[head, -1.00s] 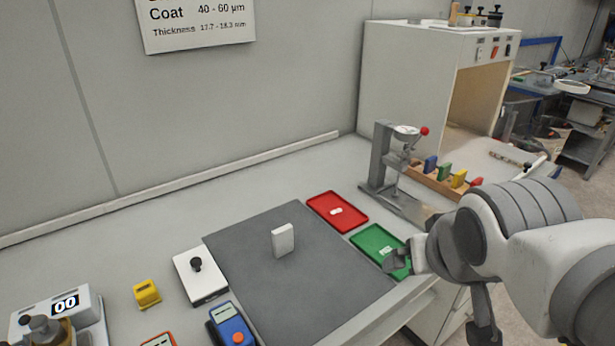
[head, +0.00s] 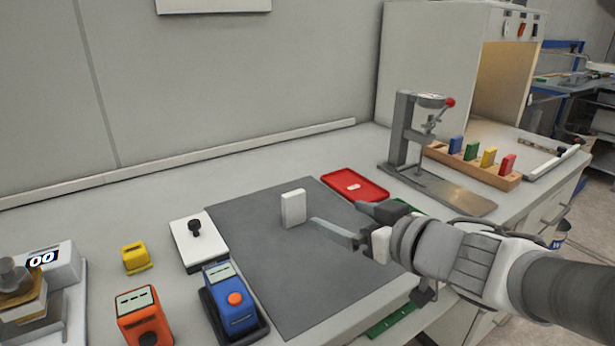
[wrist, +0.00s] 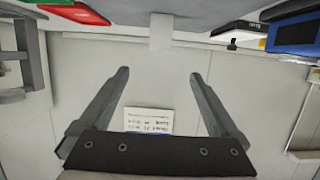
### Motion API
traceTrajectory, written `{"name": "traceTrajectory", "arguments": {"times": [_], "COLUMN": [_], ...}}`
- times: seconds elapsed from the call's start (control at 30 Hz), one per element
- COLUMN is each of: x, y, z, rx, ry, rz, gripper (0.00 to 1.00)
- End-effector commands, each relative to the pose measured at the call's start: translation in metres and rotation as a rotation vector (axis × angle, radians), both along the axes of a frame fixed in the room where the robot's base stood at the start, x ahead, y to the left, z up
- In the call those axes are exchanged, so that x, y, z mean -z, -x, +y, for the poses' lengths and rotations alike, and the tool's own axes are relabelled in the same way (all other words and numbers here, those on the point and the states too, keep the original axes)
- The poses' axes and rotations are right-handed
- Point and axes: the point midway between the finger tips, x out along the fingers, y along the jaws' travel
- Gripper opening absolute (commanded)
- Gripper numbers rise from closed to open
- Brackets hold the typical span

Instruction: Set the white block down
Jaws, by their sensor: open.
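The white block (head: 293,208) stands upright on the dark grey mat (head: 260,262), toward its back edge. My gripper (head: 337,213) is open and empty, just right of the block in the head view, with its fingers pointing toward it. The block is apart from the fingers. In the wrist view, the block (wrist: 160,30) shows pale beyond the fingertips of my gripper (wrist: 158,73), in line with the gap between them.
A red tray (head: 372,195) lies right of the mat; a green tray is mostly hidden behind my gripper. A gauge stand (head: 402,130) and a rack (head: 448,160) of coloured blocks stand farther right. Blue (head: 232,300) and orange (head: 143,318) devices and a white plate (head: 191,250) sit left.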

Motion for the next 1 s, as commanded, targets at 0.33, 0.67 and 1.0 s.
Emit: {"name": "traceTrajectory", "arguments": {"times": [0.33,0.67,1.0], "x": [0.006,0.012,0.029], "y": [-0.021,-0.042,-0.067], "z": [0.015,0.030,0.047], "rx": [-0.005,-0.007,-0.006], "ry": [-0.002,-0.002,0.000], "rz": [0.006,0.005,0.001], "gripper": [0.98,0.98,0.98]}}
